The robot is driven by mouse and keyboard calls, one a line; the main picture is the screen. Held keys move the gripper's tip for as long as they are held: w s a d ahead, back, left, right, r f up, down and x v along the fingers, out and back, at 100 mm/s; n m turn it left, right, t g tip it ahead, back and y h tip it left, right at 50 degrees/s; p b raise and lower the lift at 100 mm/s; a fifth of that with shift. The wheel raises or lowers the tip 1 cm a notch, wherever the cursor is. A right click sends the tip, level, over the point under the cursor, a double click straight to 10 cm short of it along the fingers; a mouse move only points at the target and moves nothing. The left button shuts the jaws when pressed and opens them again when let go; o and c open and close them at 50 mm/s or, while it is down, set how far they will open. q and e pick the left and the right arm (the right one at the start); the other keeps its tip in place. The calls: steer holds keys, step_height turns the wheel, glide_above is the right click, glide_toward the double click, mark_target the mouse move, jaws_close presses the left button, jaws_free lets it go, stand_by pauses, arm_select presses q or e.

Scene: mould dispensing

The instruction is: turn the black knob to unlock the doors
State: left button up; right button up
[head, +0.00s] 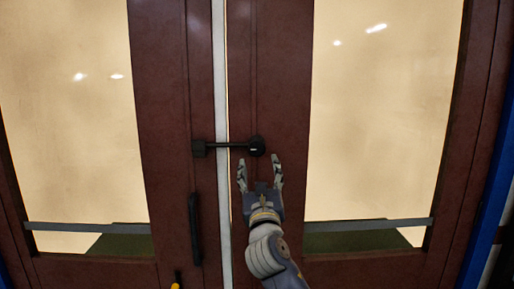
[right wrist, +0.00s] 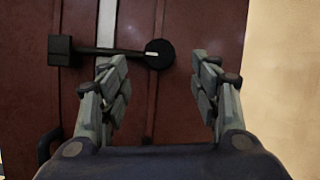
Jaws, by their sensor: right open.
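The black knob (head: 257,146) is a round disc on the right door, at the right end of a horizontal black bar (head: 226,145). The bar crosses the gap between the doors to a square black block (head: 199,148) on the left door. My right gripper (head: 260,172) is open and empty just below the knob. In the right wrist view the knob (right wrist: 159,54) lies ahead, between and beyond the two fingertips (right wrist: 157,75), with no visible contact. My left gripper is not in view.
The dark red left door (head: 165,100) and right door (head: 285,80) stand shut, with large glass panes. A black vertical handle (head: 195,228) is on the left door, below the bar. Grey horizontal strips (head: 368,225) cross the panes low down.

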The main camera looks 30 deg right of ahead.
mark_target(257, 151)
steer(key=p+x, duration=0.1)
steer(key=x, duration=0.7)
steer(key=shift+w+p, duration=0.1)
steer(key=shift+p, duration=0.25)
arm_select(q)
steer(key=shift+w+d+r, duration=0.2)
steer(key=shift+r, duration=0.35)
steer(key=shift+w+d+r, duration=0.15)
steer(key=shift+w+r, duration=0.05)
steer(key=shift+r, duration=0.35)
arm_select(e)
steer(key=shift+w+d+r, duration=0.15)
steer(key=shift+w, duration=0.15)
